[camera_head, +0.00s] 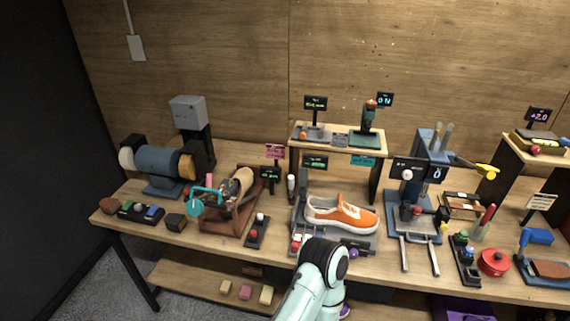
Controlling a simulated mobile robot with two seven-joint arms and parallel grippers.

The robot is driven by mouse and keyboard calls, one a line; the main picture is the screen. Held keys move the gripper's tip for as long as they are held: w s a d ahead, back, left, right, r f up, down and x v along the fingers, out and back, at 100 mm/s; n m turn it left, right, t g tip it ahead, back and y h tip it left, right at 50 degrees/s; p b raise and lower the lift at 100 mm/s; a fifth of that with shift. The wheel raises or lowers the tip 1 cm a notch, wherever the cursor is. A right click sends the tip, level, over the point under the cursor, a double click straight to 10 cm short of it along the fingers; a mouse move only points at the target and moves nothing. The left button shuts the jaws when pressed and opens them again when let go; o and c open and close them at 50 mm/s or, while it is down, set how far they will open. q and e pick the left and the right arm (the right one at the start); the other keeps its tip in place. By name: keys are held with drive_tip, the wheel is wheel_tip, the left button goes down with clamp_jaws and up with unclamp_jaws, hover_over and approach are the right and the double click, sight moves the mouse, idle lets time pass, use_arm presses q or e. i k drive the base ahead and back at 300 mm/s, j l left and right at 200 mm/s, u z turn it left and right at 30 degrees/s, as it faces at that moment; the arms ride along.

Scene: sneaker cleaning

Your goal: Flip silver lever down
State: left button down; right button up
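A slim upright lever with a pale silver top (291,186) stands just left of the shoe stand, though its colour is hard to tell at this size. An orange and white sneaker (342,214) lies on the grey stand (340,243) at the middle of the bench. One of my arms, pale green with a black joint, rises from the bottom centre in front of the stand. Its gripper is hidden behind its own links, and no fingers show. My other arm is out of view.
The wooden bench (225,239) is crowded. A small box with a light knob (258,229) stands left of the sneaker. A raised shelf (340,143) stands behind it. A blue-grey press (425,196) stands to the right, and a teal-handled tool (205,196) to the left.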

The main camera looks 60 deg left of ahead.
sight(291, 197)
drive_tip(key=k+j+z, duration=0.1)
drive_tip(key=k+j, duration=0.55)
drive_tip(key=j, duration=0.15)
drive_tip(key=k+j+z, duration=0.1)
drive_tip(key=k+j, duration=0.65)
drive_tip(key=j, duration=0.05)
